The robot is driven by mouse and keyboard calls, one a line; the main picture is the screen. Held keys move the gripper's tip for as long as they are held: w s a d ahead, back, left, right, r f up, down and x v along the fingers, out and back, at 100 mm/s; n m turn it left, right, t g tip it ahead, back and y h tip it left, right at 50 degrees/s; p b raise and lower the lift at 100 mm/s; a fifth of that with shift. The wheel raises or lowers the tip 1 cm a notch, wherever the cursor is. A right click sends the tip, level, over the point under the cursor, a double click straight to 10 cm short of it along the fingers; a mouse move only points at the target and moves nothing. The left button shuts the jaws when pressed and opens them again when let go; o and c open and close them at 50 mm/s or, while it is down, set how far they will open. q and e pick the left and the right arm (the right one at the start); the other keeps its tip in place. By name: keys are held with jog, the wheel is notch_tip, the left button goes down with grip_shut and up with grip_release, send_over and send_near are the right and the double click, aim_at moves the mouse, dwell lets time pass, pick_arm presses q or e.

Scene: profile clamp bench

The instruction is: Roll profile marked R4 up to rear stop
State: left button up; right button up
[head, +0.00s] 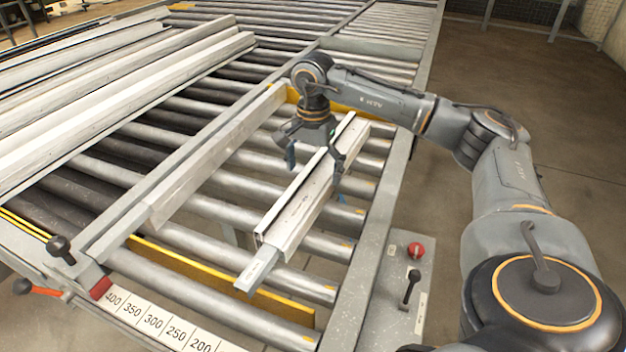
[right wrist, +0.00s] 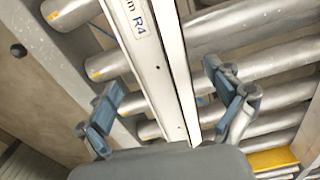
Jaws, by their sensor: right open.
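The profile (head: 300,205), a long pale aluminium bar, lies lengthwise across the rollers; a grey piece sticks out of its near end. In the right wrist view the profile (right wrist: 150,65) bears the blue mark R4. My right gripper (head: 314,165) is above its far half, open. In the right wrist view the gripper's (right wrist: 165,105) two blue-grey fingers stand apart on either side of the profile, and I see no grip on it. A yellow bar (head: 292,94) crosses the far end of this roller bay, partly hidden by my arm; I cannot tell whether it is the rear stop. My left gripper is not in view.
A grey fence rail (head: 215,150) runs along the left of the bay. Several long profiles (head: 130,95) lie beyond it. A near yellow bar (head: 200,270), a number scale (head: 165,325) and a panel with a red button (head: 416,250) are nearby. Rollers between rail and profile are clear.

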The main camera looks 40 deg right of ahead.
aim_at(314, 183)
jog(key=shift+f+p, duration=0.45)
jog(key=shift+f, duration=1.9)
jog(key=c, duration=1.8)
jog(key=shift+c, duration=0.2)
jog(key=shift+n, duration=0.4)
jog(key=shift+w+d+b, duration=0.2)
jog(key=shift+w+d, duration=0.75)
jog(key=shift+d, duration=0.85)
jog(key=shift+w+d+b, duration=0.15)
jog(key=shift+w+d, duration=0.75)
jog(key=shift+d, duration=0.95)
jog(key=shift+w+d+b, duration=0.2)
jog(key=shift+w+d, duration=0.75)
jog(key=shift+d, duration=0.85)
jog(key=o, duration=1.8)
jog(key=shift+d, duration=0.1)
jog(key=shift+o, duration=0.2)
